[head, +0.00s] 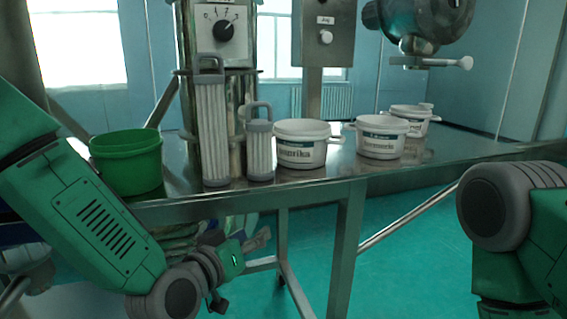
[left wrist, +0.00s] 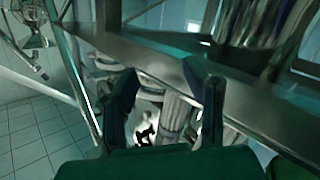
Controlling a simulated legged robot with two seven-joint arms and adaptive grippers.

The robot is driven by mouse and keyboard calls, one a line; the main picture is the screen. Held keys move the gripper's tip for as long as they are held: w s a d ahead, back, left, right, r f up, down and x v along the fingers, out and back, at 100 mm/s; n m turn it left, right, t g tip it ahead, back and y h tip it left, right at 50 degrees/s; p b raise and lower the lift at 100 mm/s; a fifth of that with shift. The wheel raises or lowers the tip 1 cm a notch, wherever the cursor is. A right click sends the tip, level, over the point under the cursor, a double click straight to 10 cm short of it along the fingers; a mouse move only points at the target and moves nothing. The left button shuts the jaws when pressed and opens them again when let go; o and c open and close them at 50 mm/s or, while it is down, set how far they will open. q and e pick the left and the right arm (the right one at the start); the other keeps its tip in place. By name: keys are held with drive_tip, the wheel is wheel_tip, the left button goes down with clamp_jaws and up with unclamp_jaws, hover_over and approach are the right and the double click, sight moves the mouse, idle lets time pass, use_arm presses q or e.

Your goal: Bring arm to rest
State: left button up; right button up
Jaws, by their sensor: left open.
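My left arm (head: 95,215) comes in from the left in the head view, bent down in front of the metal table. My left gripper (head: 240,255) is below the table's front edge, apart from the things on top. In the left wrist view its two fingers (left wrist: 162,95) stand apart with nothing held between them. My right arm (head: 515,220) shows at the right edge of the head view, bent at a grey joint. Its gripper is outside the picture.
The metal table (head: 255,200) carries a green bucket (head: 128,165), two ribbed grey cylinders with handles (head: 214,130) (head: 260,150), and white labelled buckets (head: 301,150) (head: 381,142) (head: 410,118). A table leg (head: 346,250) stands right of my left gripper. Open green floor (head: 410,265) lies between the arms.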

use_arm(q)
drive_tip(key=s+a+f+g+y, duration=0.2)
drive_tip(key=s+a+f+g, duration=0.15)
drive_tip(key=s+f, duration=0.55)
drive_tip(key=s+a+f+g+y, duration=0.1)
drive_tip(key=s+a+f+g, duration=0.3)
drive_tip(key=f, duration=0.9)
drive_tip(key=s+a+f+g+y, duration=0.1)
drive_tip(key=s+a+f+g, duration=0.1)
drive_tip(key=s, duration=0.5)
drive_tip(key=s+a+f+g+y+p, duration=0.1)
drive_tip(key=s+a+f+g, duration=0.1)
drive_tip(key=s+a+f, duration=0.2)
drive_tip(key=s+a+f+g+y, duration=0.2)
drive_tip(key=s+a, duration=0.5)
drive_tip(key=s, duration=0.4)
drive_tip(key=shift+a+f+n, duration=0.25)
drive_tip(key=shift+f+n, duration=0.05)
drive_tip(key=shift+f, duration=0.2)
drive_tip(key=shift+d+g, duration=0.25)
drive_tip(key=shift+d, duration=0.05)
